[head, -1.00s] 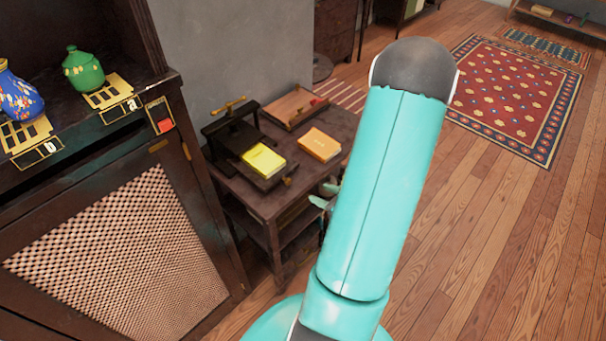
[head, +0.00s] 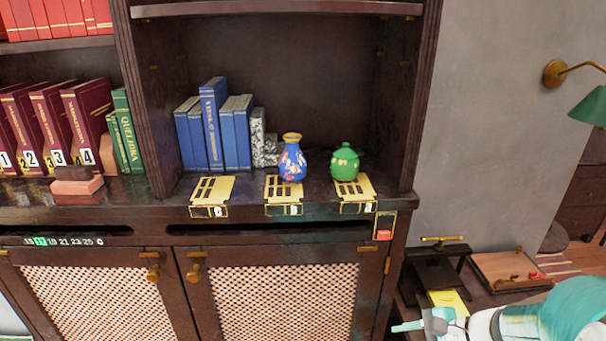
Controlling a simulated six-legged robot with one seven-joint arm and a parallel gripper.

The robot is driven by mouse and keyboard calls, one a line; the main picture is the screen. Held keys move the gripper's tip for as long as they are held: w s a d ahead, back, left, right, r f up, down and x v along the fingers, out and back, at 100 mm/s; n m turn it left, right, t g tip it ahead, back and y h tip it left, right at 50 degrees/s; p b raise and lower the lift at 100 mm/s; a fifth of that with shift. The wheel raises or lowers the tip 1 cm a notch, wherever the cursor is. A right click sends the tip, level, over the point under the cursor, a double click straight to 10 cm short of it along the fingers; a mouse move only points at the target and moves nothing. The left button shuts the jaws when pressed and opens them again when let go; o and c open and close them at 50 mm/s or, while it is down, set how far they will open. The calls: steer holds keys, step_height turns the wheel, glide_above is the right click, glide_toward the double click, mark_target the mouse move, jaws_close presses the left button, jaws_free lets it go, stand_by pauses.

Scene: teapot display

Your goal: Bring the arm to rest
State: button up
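My arm (head: 575,308), teal and white, reaches in from the lower right corner of the head view. My gripper (head: 412,326) is at its left end, low in front of the side table and the cabinet's right edge. It is small and partly cut off by the view, and I cannot tell whether its fingers are apart. I see nothing held in it. A blue patterned vase (head: 292,163) and a green lidded pot (head: 344,162) stand on the cabinet shelf, well above and left of the gripper.
Brass plates, one bare (head: 212,190), line the shelf edge. Blue books (head: 211,125) stand behind. A side table right of the cabinet bears a press (head: 437,262), a yellow book (head: 449,301) and a wooden board (head: 510,269). A green lamp (head: 590,105) juts from the wall.

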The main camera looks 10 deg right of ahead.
steer(key=s+a+r+n+h, duration=0.5)
steer(key=a+r+n+h, duration=0.2)
steer(key=r+n, duration=0.6)
steer(key=a+n, duration=0.2)
steer(key=n, duration=0.1)
steer(key=shift+s+a+r+n+h, duration=0.2)
steer(key=shift+r+n+h, duration=0.1)
steer(key=shift+n, duration=0.1)
steer(key=shift+d, duration=0.15)
